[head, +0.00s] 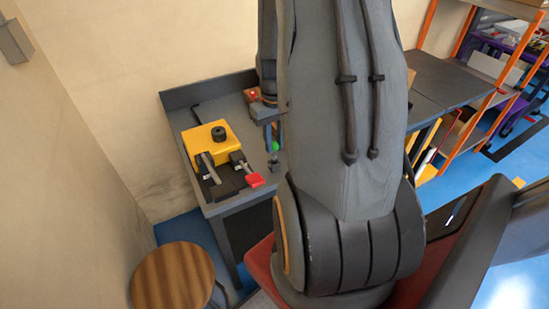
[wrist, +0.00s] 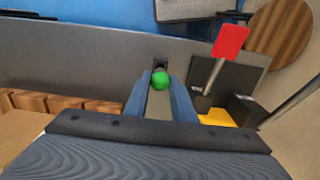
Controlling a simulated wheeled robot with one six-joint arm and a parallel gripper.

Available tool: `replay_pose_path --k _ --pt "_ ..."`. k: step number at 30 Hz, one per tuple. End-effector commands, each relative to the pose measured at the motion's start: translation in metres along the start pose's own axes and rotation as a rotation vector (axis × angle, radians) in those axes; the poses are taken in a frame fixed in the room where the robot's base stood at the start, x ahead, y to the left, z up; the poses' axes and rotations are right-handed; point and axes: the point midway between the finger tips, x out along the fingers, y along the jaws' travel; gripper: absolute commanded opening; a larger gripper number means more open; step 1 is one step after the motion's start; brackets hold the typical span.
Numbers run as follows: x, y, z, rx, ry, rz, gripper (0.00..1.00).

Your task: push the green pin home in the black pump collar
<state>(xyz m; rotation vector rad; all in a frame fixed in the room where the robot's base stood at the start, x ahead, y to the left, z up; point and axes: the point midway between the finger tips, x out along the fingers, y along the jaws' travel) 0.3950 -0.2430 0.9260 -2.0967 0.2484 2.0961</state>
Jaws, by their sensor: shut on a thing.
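The green pin (wrist: 160,79) shows its round green head between my fingertips in the wrist view; it is also in the head view (head: 274,146). My gripper (wrist: 159,84) is shut on it, with one blue finger on each side. The black pump collar (wrist: 160,66) appears as a small dark piece just beyond the green head; in the head view a dark piece (head: 276,165) stands directly below the pin on the grey bench. The pin's shank is hidden, so I cannot tell how deep it sits in the collar. My arm covers part of the bench.
A yellow bender (head: 207,137) with a black knob and a red-handled lever (head: 255,180) stands left of my gripper; its red handle also shows in the wrist view (wrist: 230,40). Brown blocks (wrist: 75,104) line the bench at left in the wrist view. A wooden stool (head: 174,277) stands in front.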

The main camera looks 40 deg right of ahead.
Motion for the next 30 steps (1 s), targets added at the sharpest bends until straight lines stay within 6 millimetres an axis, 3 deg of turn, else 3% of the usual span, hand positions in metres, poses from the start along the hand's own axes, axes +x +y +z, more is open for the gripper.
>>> replay_pose_path --k 8,24,30 --pt "-0.002 0.0 0.0 0.0 0.0 0.0 0.0" --pt "-0.048 0.0 0.001 -0.001 0.0 0.0 0.0" --pt "-0.05 0.0 0.0 0.0 0.0 0.0 0.0"
